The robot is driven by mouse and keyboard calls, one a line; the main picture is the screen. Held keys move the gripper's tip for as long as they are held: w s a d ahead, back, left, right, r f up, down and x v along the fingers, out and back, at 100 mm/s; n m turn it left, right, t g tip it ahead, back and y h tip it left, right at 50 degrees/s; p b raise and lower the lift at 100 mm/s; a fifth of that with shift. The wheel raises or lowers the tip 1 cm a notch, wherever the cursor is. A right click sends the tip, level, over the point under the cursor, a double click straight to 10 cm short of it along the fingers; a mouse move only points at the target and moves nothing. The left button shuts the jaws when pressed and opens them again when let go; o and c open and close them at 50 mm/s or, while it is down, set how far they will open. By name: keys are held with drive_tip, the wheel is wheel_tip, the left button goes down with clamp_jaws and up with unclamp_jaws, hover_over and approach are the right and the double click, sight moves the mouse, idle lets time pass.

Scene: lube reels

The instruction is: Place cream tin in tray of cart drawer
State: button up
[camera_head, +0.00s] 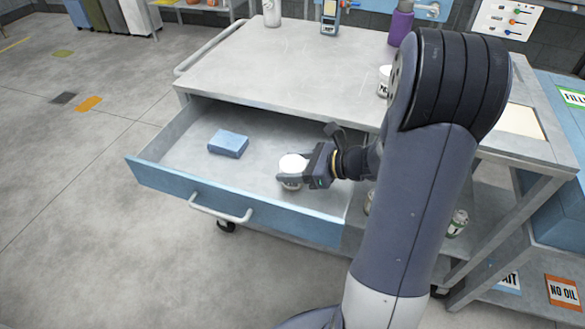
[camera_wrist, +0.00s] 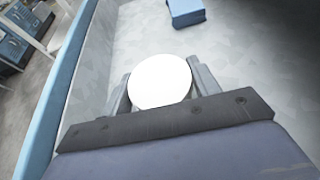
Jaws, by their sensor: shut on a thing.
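The cream tin (camera_head: 293,164) has a white round top and is between the fingers of my gripper (camera_head: 291,178), inside the open cart drawer (camera_head: 190,178). In the wrist view the tin's white lid (camera_wrist: 160,82) fills the space between the gripper fingers (camera_wrist: 160,90), which are shut on it. The tin is upright, low in the right half of the drawer tray. I cannot tell whether its base touches the drawer floor.
A blue block (camera_head: 228,143) lies in the drawer to the left of the tin, and shows in the wrist view (camera_wrist: 186,12). The drawer's blue front (camera_head: 270,218) has a white handle. A white-lidded can (camera_head: 384,80) stands on the cart top (camera_head: 280,65). The drawer floor between block and tin is clear.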

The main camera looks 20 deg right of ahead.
drive_tip(key=shift+f, duration=0.2)
drive_tip(key=shift+f, duration=0.1)
drive_tip(key=o, duration=1.1)
drive_tip(key=shift+r, duration=0.25)
drive_tip(key=p+v, duration=0.1)
drive_tip(key=v, duration=1.1)
drive_tip(key=shift+f, duration=0.1)
